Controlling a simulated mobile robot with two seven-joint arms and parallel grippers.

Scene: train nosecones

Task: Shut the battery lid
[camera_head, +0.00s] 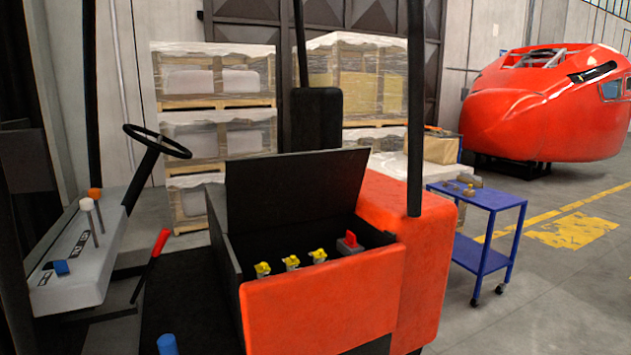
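The battery lid (292,198) is a flat black panel standing raised at the back of the battery compartment on an orange forklift. The compartment (318,310) is open at the top, with an orange front wall. Inside it show several yellow caps (292,262) and a red connector (350,243) at the right. Neither of my grippers is in view, and nothing touches the lid.
The forklift's steering wheel (157,141), a red-handled lever (160,242) and a black post (415,110) stand around the compartment. A blue cart (482,199) stands at the right. Wrapped crates (215,75) are stacked behind. The floor at the right front is clear.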

